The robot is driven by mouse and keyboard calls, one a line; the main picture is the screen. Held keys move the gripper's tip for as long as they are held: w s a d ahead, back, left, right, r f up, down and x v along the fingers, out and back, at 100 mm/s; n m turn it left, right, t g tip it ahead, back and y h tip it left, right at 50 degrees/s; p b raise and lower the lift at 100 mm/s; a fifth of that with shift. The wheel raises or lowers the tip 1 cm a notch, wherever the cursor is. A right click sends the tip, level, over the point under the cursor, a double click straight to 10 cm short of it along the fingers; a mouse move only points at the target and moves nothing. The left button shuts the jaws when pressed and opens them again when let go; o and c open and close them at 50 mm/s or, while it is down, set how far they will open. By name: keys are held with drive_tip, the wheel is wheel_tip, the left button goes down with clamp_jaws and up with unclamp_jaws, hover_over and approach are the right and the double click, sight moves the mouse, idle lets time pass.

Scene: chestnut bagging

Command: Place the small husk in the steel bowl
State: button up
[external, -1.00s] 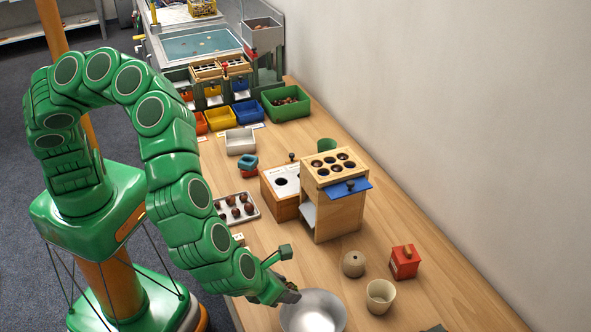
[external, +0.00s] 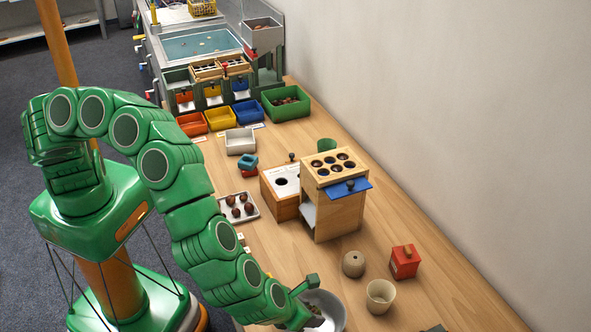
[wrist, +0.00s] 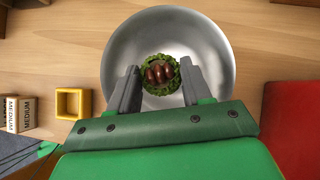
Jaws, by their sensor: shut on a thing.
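The steel bowl (wrist: 212,55) fills the upper middle of the wrist view. In the external view the bowl (external: 336,312) stands at the table's near edge, partly hidden by my arm. My gripper (wrist: 160,84) is over the bowl, its two grey fingers closed on the sides of the small husk (wrist: 160,88). The husk is green and spiky, with several brown chestnuts in its middle. In the external view my gripper (external: 312,314) is at the bowl. I cannot tell whether the husk touches the bowl's floor.
A yellow square frame (wrist: 73,103) and a block labelled MEDIUM (wrist: 20,114) lie left of the bowl. A red thing (wrist: 292,125) is on the right. A cream cup (external: 381,296), a round tan object (external: 353,264) and a red box (external: 405,261) stand right of the bowl.

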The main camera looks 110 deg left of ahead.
drive_tip(key=shift+w+f, duration=0.1)
drive_tip(key=shift+f, duration=0.05)
drive_tip(key=shift+w+f, duration=0.15)
drive_tip(key=shift+f, duration=1.5)
drive_tip(key=o, duration=1.1)
drive_tip(key=shift+f, duration=0.1)
drive_tip(key=shift+v, duration=6.1)
